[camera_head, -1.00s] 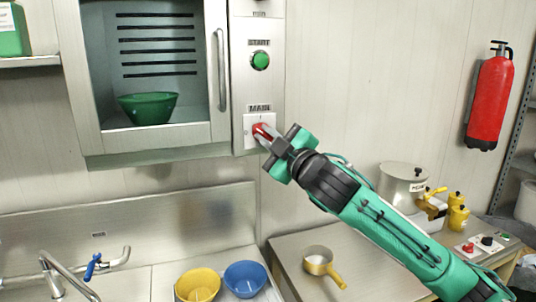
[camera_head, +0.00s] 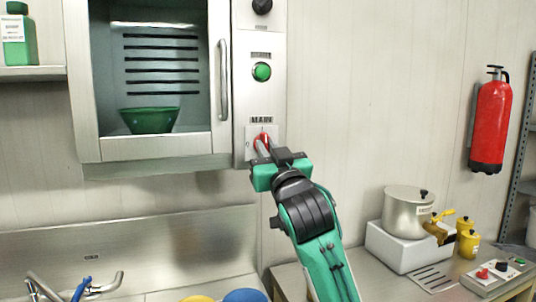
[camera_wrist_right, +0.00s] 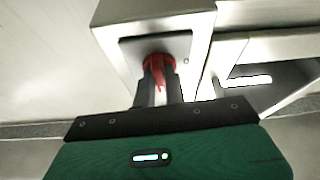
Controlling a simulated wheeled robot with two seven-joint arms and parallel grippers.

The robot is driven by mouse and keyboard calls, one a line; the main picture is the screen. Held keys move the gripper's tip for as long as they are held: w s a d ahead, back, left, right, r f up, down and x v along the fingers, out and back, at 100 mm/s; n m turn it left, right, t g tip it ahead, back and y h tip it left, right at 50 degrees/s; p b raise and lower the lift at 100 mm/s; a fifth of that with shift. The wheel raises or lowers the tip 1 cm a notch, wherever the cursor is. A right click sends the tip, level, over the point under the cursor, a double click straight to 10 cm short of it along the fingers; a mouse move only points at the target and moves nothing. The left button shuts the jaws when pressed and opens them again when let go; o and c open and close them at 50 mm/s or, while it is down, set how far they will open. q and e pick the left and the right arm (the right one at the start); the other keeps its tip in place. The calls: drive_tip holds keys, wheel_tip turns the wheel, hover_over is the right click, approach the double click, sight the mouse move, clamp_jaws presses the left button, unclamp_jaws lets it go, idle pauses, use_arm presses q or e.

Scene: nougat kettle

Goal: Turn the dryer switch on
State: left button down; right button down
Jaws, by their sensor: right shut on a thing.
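The red MAIN switch (camera_head: 263,138) sits on a pale square plate low on the dryer's control panel (camera_head: 262,104). It also shows in the right wrist view (camera_wrist_right: 158,62), where both dark fingers reach it. My right gripper (camera_head: 262,147) is shut on the red switch, and its fingers partly hide it. The dryer (camera_head: 155,160) has a see-through door with a green bowl (camera_head: 149,120) inside. A green START button (camera_head: 261,71) is above the switch, with a black knob (camera_head: 262,6) higher up. My left gripper is not in view.
A steel pot (camera_head: 404,212) stands on a white block at the right, near yellow containers (camera_head: 467,242) and a small control box (camera_head: 492,277). A red fire extinguisher (camera_head: 490,125) hangs on the wall. A tap (camera_head: 95,288) is at lower left.

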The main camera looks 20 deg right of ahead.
drive_tip(key=shift+r+m, duration=0.1)
drive_tip(key=shift+m, duration=0.7)
drive_tip(key=c, duration=1.5)
unclamp_jaws()
drive_tip(key=shift+o, duration=0.2)
drive_tip(key=b+v, duration=0.4)
drive_tip(key=v, duration=1)
drive_tip(key=shift+w+a, duration=0.1)
drive_tip(key=shift+a, duration=0.1)
